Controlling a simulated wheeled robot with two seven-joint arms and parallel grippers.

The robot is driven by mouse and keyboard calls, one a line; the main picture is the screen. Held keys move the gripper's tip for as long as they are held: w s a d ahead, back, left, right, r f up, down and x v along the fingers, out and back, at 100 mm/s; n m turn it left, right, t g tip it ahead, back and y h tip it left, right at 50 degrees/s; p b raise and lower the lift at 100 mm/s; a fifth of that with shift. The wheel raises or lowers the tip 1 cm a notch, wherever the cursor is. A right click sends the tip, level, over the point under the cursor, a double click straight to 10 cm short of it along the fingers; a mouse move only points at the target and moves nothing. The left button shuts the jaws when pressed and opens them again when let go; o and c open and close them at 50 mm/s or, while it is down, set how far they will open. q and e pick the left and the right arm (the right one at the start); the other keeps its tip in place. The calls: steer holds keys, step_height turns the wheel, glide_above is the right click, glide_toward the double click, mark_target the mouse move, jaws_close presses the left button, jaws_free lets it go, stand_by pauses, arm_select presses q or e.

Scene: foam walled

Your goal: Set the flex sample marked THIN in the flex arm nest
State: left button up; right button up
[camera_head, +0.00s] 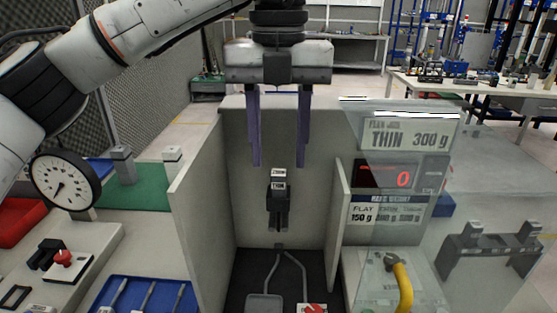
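My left gripper (279,162) hangs in the middle of the view over a walled grey bay (250,220). Its two purple fingers point down, wide apart, with nothing between them. Just below the fingertips in the picture, a dark upright piece (278,210) stands against the bay's back wall. Its small pale label seems to read THIN; I cannot tell whether this is the flex sample or its holder. A sign (410,133) at the right reads THIN 300 g. I cannot make out the flex arm nest for certain. My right gripper is not in view.
Bay walls rise on both sides of the gripper. A red display (383,174) reads 0. Clear panels cover a yellow handle (403,285) and a grey rack (490,255) at right. A dial gauge (65,181), a green mat (140,191) and a blue tray (128,285) are at left.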

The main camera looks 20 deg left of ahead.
mark_target(278, 172)
arm_select(q)
step_height(278, 172, up, 8)
steer(key=p, duration=0.1)
steer(key=shift+f+p, duration=0.25)
steer(key=shift+p, duration=0.1)
